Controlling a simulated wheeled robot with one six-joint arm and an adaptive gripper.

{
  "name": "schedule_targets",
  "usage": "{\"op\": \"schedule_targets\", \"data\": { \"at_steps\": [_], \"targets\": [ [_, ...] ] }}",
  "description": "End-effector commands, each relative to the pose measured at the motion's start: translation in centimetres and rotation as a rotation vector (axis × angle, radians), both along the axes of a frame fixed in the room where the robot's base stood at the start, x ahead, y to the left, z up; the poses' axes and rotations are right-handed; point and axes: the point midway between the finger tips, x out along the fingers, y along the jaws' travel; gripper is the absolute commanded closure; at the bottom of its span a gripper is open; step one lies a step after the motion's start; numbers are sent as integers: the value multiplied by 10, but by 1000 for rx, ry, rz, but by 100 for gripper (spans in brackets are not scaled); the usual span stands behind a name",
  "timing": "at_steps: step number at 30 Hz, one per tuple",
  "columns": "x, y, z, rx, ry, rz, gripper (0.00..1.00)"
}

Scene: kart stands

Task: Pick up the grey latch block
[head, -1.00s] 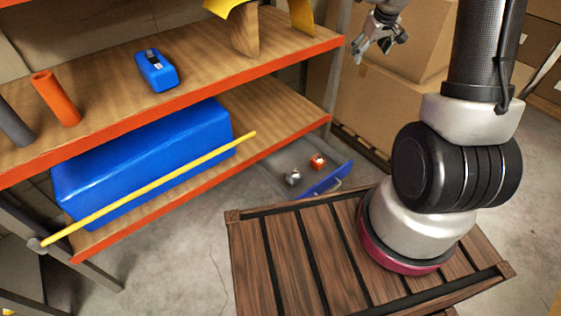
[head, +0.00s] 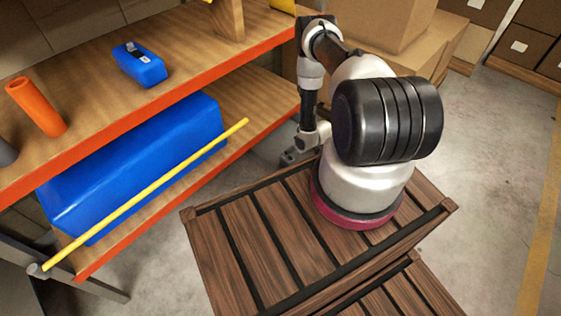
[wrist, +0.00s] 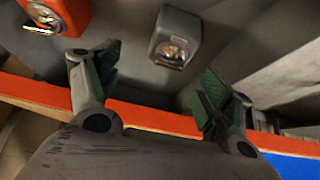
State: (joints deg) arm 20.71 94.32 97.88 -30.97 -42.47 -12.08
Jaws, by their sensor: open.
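The grey latch block (wrist: 174,36) shows in the wrist view, a small grey box with a shiny metal latch on its face. It sits on the grey drawer floor (wrist: 128,22), ahead of my gripper (wrist: 158,66) and roughly between the lines of its fingers. The green-padded fingers are spread apart and empty, and none appears to touch the block. In the head view my gripper (head: 300,156) is low beside the shelf's right end. The drawer and the grey block cannot be made out there behind my arm.
An orange latch block (wrist: 62,14) lies left of the grey one, near my left finger. An orange-red edge (wrist: 160,121) crosses below the fingers. The shelf (head: 185,90) holds a blue case and a yellow rod (head: 150,192). A slatted crate (head: 265,235) stands in front.

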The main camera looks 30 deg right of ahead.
Motion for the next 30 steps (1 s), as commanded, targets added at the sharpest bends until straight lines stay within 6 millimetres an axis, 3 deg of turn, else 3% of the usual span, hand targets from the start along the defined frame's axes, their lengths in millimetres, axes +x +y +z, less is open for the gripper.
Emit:
{"op": "schedule_targets", "data": {
  "at_steps": [3, 16, 26, 30],
  "targets": [
    [-1, 4, -13, 5, -4, 2, 20],
    [27, 20, -63, 4, -3, 3, 20],
    [33, 22, -71, 5, -2, 1, 20],
    [33, 21, -71, 5, -1, 1, 42]
  ]
}}
